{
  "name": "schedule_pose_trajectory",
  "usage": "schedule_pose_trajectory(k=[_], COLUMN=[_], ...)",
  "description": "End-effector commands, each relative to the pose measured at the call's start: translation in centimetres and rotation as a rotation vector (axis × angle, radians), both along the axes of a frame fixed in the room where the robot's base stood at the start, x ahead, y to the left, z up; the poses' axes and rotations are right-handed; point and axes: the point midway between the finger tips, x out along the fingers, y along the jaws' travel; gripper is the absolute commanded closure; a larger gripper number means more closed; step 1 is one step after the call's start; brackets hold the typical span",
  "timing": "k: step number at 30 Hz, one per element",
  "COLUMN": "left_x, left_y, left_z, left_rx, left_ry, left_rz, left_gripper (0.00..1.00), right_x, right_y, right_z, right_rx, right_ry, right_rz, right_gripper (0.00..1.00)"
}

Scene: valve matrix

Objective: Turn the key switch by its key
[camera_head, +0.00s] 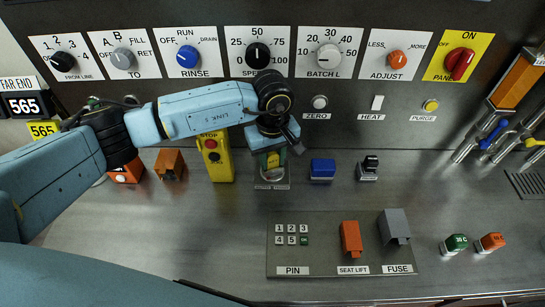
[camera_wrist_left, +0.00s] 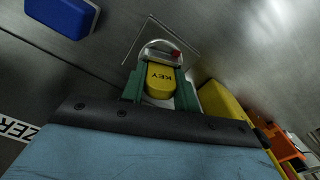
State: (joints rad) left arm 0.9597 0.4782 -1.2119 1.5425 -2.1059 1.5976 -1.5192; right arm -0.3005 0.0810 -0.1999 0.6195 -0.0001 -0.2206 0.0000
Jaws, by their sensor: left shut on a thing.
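The key switch (camera_head: 272,186) stands on the grey console under my left gripper, mostly hidden by it in the head view. In the left wrist view its square plate (camera_wrist_left: 146,31) and round metal collar (camera_wrist_left: 158,44) show, with a small red mark on the collar's right. The yellow key (camera_wrist_left: 160,77), lettered KEY, sits at the collar between the two green fingers. My left gripper (camera_head: 271,160) points down at the switch and is shut on the key; it also shows in the left wrist view (camera_wrist_left: 160,88). My right gripper is not in view.
A yellow STOP box (camera_head: 216,160) stands close left of the gripper. A blue block (camera_head: 322,169) and a black switch (camera_head: 368,168) stand to its right. A PIN panel (camera_head: 330,262) lies in front. The dial wall (camera_head: 230,100) rises behind.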

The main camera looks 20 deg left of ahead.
Motion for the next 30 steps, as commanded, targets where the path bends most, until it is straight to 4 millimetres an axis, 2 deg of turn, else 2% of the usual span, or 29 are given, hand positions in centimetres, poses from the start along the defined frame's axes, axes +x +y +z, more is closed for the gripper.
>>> schedule_pose_trajectory(k=[8,19,30], left_x=[0.07,0.08,0.03], left_y=[0.07,0.05,0.02], left_z=[0.04,0.05,0.04], left_rx=[0.000,0.000,0.000], left_ry=[-0.002,-0.002,-0.002], left_rz=[0.020,0.368,0.421], left_gripper=[0.92,0.92,0.92], right_x=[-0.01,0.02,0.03], right_y=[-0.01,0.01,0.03], right_z=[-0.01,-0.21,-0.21], right_rx=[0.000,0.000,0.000], right_ry=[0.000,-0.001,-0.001], right_rz=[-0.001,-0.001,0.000], right_gripper=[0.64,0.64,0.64])
